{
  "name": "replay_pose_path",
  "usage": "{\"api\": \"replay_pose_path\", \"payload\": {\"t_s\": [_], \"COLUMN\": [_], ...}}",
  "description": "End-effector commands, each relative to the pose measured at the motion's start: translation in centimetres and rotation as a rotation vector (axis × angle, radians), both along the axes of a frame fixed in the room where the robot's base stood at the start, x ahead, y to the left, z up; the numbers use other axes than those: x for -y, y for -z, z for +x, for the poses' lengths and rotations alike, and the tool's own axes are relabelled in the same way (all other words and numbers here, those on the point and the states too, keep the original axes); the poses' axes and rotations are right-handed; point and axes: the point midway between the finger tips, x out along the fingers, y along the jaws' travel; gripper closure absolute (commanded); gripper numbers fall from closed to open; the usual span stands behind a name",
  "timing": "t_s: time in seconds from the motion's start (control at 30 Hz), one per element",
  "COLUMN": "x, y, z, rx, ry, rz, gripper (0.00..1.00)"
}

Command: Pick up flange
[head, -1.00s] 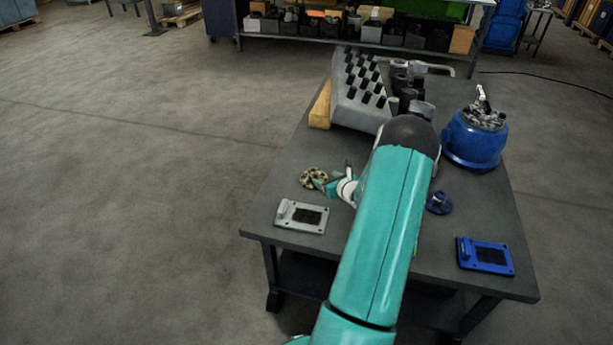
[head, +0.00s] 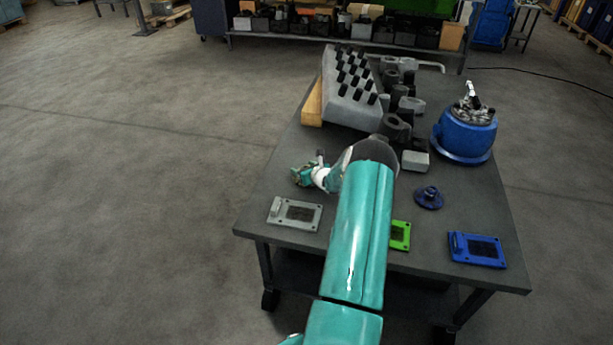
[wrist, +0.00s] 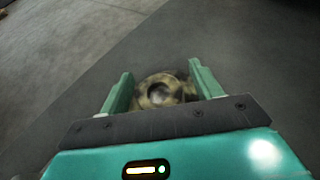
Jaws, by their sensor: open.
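The flange (wrist: 160,90) is a round, mottled tan and dark ring with a central hole. In the wrist view it lies on the dark table top between the two teal fingers of my gripper (wrist: 161,72). The fingers are open, one on each side of it, and the lower part of the ring is hidden by the gripper body. I cannot tell whether either finger touches it. In the head view my gripper (head: 302,175) is low over the left part of the table and hides most of the flange.
A grey plate (head: 282,220), a green plate (head: 407,236) and a blue plate (head: 457,252) lie along the near edge. A small blue flanged part (head: 429,198) and a blue round housing (head: 465,140) stand right. A grey block with black studs (head: 350,106) stands at the back.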

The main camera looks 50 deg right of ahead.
Motion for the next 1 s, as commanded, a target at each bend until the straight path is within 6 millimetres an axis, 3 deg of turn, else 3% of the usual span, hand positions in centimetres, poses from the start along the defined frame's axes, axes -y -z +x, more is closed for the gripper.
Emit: {"api": "replay_pose_path", "payload": {"t_s": [0.17, 0.4, 0.5, 0.8, 1.0], "x": [0.0, 0.0, 0.0, 0.1, 0.1], "y": [0.0, 0.0, -0.2, -0.4, -2.2], "z": [0.0, 0.0, 0.0, 0.0, 0.0], "rx": [0.0, 0.0, 0.002, 0.002, 0.002], "ry": [0.0, 0.0, 0.0, 0.001, 0.0], "rz": [0.0, 0.0, -0.002, -0.002, -0.004], "gripper": [0.38, 0.85, 0.99, 0.99, 0.99]}}
